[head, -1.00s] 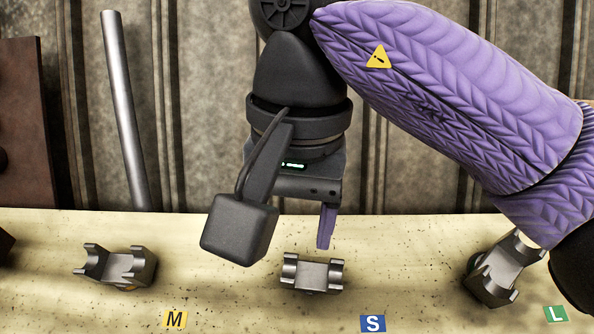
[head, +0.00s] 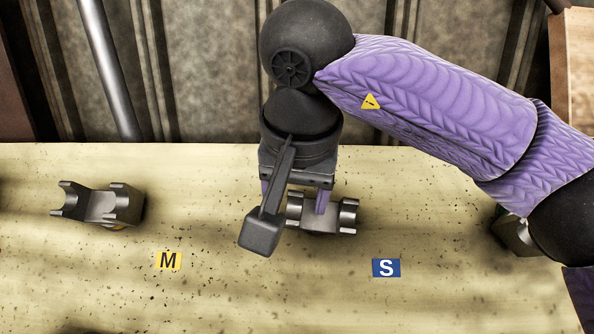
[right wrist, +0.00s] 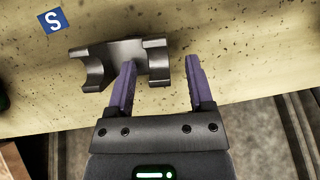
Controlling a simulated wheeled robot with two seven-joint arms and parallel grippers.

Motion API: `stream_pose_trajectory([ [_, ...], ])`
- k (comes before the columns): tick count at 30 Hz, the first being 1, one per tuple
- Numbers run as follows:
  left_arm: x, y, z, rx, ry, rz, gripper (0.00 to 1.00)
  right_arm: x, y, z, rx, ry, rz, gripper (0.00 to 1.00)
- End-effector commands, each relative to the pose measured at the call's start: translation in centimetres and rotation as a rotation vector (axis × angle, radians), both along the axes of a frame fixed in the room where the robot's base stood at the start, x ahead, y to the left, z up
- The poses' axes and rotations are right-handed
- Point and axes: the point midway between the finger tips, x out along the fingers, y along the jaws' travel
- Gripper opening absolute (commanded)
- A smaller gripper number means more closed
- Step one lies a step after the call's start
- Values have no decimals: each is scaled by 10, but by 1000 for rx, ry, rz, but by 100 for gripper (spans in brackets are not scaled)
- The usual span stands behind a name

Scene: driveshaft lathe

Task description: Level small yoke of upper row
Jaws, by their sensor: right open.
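The small yoke (head: 337,216), a grey metal piece with forked ends, sits on the wooden surface near the blue S label (head: 386,268). It also shows in the right wrist view (right wrist: 102,60), lying slantwise across the picture. My right gripper (head: 296,202) is open, with its purple fingers pointing down at the yoke. In the right wrist view the open fingers (right wrist: 158,80) reach one end of the yoke, one finger overlapping its middle and the other beyond its end. I cannot tell whether they touch it. My left gripper is not in view.
Another yoke (head: 102,205) sits at the left above the yellow M label (head: 168,261). A third yoke (head: 515,236) at the right is partly hidden by my right arm. A metal rod (head: 107,68) leans at the back against the corrugated wall.

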Motion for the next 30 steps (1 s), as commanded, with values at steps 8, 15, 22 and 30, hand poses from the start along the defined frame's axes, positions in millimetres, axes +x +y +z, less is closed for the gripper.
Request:
stream_pose_trajectory([
  [8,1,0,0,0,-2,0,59,0,0,0,0,0,0,42],
  [15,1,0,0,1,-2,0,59,0,0,0,0,0,0,0],
  [22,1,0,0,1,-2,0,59,0,0,0,0,0,0,0],
  [30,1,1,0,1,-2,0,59,0,0,0,0,0,0,0],
])
